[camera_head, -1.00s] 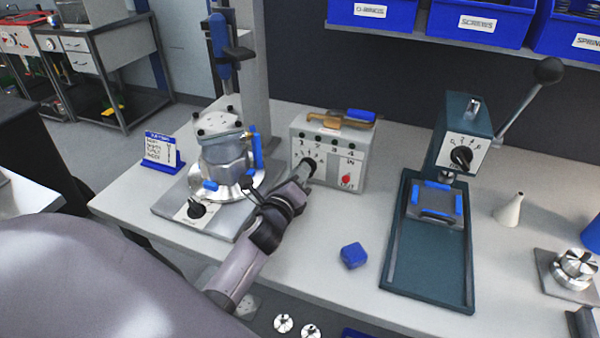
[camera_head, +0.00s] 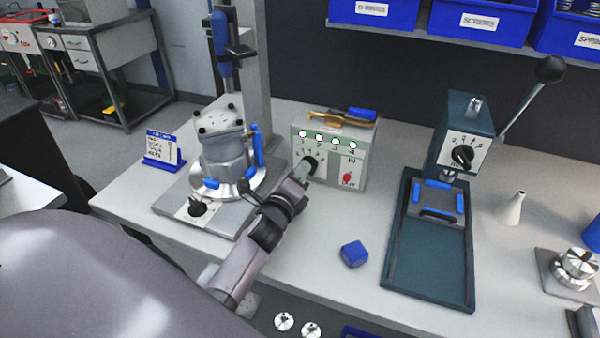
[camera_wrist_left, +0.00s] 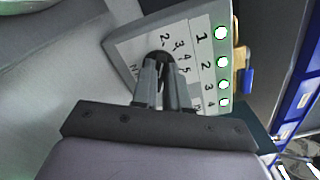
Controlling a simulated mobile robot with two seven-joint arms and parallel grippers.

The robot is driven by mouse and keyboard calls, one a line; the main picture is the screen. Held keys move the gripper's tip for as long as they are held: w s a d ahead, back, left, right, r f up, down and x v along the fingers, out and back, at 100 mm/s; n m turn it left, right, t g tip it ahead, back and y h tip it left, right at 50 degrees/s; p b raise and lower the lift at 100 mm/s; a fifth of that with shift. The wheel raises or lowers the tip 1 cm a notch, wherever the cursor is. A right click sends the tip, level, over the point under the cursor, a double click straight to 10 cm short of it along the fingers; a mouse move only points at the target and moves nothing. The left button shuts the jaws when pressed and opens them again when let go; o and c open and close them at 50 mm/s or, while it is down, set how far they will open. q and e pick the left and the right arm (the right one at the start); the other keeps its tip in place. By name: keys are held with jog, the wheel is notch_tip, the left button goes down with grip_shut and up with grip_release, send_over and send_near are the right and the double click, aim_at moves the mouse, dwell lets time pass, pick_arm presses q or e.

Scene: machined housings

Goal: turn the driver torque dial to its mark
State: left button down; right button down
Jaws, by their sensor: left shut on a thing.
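The grey driver controller box (camera_head: 335,150) stands on the bench, with its torque dial (camera_head: 311,163) low on the left of its front face. My left gripper (camera_head: 305,170) reaches the dial from the front. In the left wrist view my two fingers (camera_wrist_left: 163,75) are closed around the dark dial knob (camera_wrist_left: 162,57), with printed scale numbers beside it. The fingers hide most of the knob, so I cannot tell its exact pointer position or see the mark clearly. Several round lamps (camera_head: 319,138) on the box glow white-green. My right gripper is not in view.
A housing (camera_head: 225,155) on a round flange stands left of the box, with a blue card stand (camera_head: 162,152) beside it. The driver (camera_head: 345,118) lies on top of the box. A blue block (camera_head: 354,254) and a green press (camera_head: 462,135) are to the right.

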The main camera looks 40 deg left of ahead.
pick_arm(q)
jog(key=c, duration=1.1)
grip_release()
jog(key=shift+c, duration=0.2)
jog(key=shift+b+v, duration=0.3)
jog(key=shift+v, duration=3.3)
jog(key=shift+s, duration=0.1)
